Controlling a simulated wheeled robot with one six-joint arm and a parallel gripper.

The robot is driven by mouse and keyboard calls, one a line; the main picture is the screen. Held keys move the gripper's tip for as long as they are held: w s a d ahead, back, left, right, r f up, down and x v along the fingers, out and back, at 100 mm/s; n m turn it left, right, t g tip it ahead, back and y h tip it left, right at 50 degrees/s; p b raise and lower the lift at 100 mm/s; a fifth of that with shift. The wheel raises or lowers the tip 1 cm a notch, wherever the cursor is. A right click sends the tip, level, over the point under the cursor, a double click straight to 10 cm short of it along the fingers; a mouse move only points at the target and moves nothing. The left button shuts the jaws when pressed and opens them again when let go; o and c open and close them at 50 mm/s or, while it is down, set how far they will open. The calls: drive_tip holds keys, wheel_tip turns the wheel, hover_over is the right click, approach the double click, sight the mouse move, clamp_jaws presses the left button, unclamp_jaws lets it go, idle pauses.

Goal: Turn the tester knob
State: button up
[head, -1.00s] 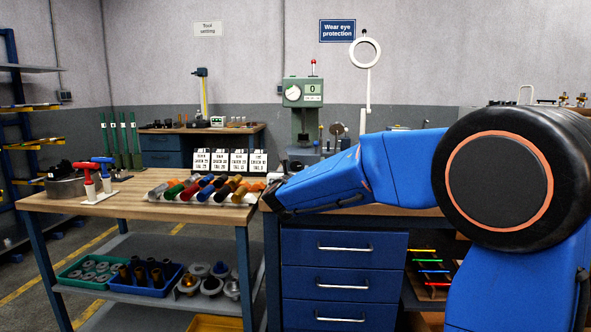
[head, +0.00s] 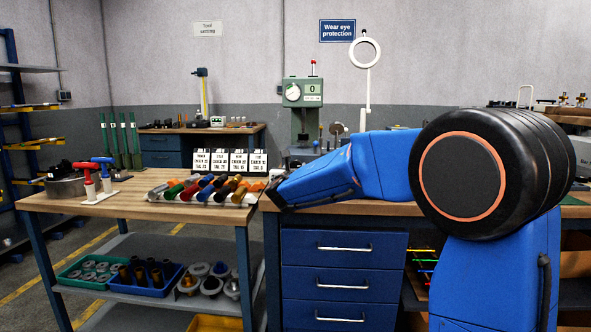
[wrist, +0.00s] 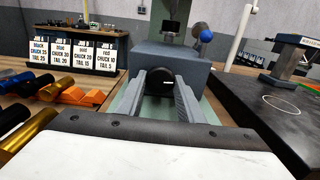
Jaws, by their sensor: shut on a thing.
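The tester (head: 303,92) is a green upright machine behind the bench in the head view, with a white dial, a display reading 0 and a red lamp on top. In the wrist view a round black knob (wrist: 160,77) with a short white mark sits on the front of the tester's grey block (wrist: 197,69). My gripper (wrist: 160,86) is shut on the knob, with one grey finger on each side of it. In the head view my blue arm hides the knob and my fingers.
A dark slab (wrist: 270,115) is close on the right. A blue ball (wrist: 206,37) on a lever is above the block. A ring lamp (head: 365,39) stands behind my arm.

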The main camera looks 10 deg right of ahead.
drive_tip(key=shift+m, duration=1.6)
drive_tip(key=o, duration=1)
drive_tip(key=v, duration=1.7)
drive_tip(key=shift+s, duration=0.2)
drive_tip(key=shift+a, duration=0.1)
